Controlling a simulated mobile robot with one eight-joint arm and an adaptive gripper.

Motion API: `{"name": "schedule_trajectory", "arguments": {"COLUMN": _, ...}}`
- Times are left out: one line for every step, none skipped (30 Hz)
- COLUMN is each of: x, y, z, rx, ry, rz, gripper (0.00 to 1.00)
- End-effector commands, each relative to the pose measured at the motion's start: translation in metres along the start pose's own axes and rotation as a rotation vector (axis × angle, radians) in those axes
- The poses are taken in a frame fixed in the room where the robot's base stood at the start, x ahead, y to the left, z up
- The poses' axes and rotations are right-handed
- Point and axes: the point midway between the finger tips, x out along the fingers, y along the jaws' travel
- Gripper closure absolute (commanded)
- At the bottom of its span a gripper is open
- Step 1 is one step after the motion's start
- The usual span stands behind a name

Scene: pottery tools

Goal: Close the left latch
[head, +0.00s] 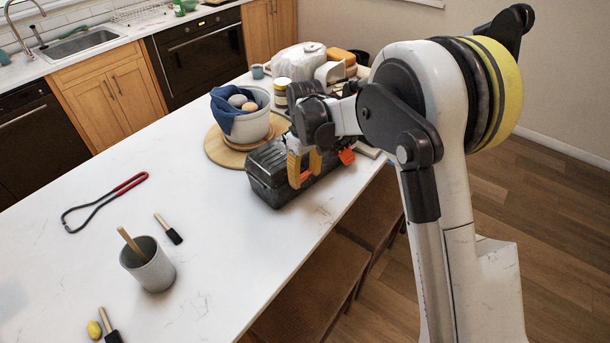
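A dark grey toolbox (262,180) sits near the right edge of the white counter, with its latch side facing the right edge. An orange latch (346,156) sticks out from the right part of that side. My gripper (304,172) is at the left part of the same side, in front of the toolbox. Its two yellow fingers look apart, with nothing clearly seen between them. The left latch is hidden or hard to tell from the fingers, so I cannot tell whether it is open or whether I touch it.
Behind the toolbox, a bowl (247,126) with a blue cloth and round objects stands on a wooden board (215,150). Jars and bags crowd the far end. A grey cup (148,268), a red-handled loop tool (105,200) and brushes lie left. The counter's middle is clear.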

Motion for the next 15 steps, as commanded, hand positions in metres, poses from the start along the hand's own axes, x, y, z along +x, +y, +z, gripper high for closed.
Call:
{"name": "schedule_trajectory", "arguments": {"x": 0.001, "y": 0.0, "z": 0.0, "rx": 0.0, "ry": -0.001, "rz": 0.0, "gripper": 0.8}}
{"name": "schedule_trajectory", "arguments": {"x": 0.001, "y": 0.0, "z": 0.0, "rx": 0.0, "ry": -0.001, "rz": 0.0, "gripper": 0.8}}
{"name": "schedule_trajectory", "arguments": {"x": 0.001, "y": 0.0, "z": 0.0, "rx": 0.0, "ry": -0.003, "rz": -0.001, "gripper": 0.8}}
{"name": "schedule_trajectory", "arguments": {"x": 0.001, "y": 0.0, "z": 0.0, "rx": -0.001, "ry": -0.009, "rz": -0.001, "gripper": 0.8}}
{"name": "schedule_trajectory", "arguments": {"x": 0.001, "y": 0.0, "z": -0.001, "rx": -0.001, "ry": -0.02, "rz": -0.001, "gripper": 0.8}}
{"name": "schedule_trajectory", "arguments": {"x": 0.001, "y": 0.0, "z": -0.003, "rx": -0.002, "ry": -0.042, "rz": -0.001, "gripper": 0.8}}
{"name": "schedule_trajectory", "arguments": {"x": 0.0, "y": 0.0, "z": -0.004, "rx": -0.002, "ry": -0.066, "rz": -0.001, "gripper": 0.8}}
{"name": "schedule_trajectory", "arguments": {"x": 0.0, "y": 0.0, "z": -0.006, "rx": -0.002, "ry": -0.093, "rz": 0.0, "gripper": 0.8}}
{"name": "schedule_trajectory", "arguments": {"x": -0.001, "y": 0.0, "z": -0.008, "rx": -0.003, "ry": -0.13, "rz": 0.0, "gripper": 0.8}}
{"name": "schedule_trajectory", "arguments": {"x": -0.002, "y": 0.0, "z": -0.009, "rx": -0.003, "ry": -0.155, "rz": 0.002, "gripper": 0.8}}
{"name": "schedule_trajectory", "arguments": {"x": -0.002, "y": 0.0, "z": -0.01, "rx": -0.003, "ry": -0.178, "rz": 0.002, "gripper": 0.8}}
{"name": "schedule_trajectory", "arguments": {"x": -0.003, "y": 0.0, "z": -0.011, "rx": -0.003, "ry": -0.206, "rz": 0.002, "gripper": 0.8}}
{"name": "schedule_trajectory", "arguments": {"x": -0.003, "y": 0.0, "z": -0.012, "rx": -0.002, "ry": -0.224, "rz": 0.003, "gripper": 0.8}}
{"name": "schedule_trajectory", "arguments": {"x": -0.004, "y": 0.0, "z": -0.013, "rx": -0.002, "ry": -0.239, "rz": 0.004, "gripper": 0.8}}
{"name": "schedule_trajectory", "arguments": {"x": -0.004, "y": 0.0, "z": -0.013, "rx": -0.001, "ry": -0.255, "rz": 0.003, "gripper": 0.8}}
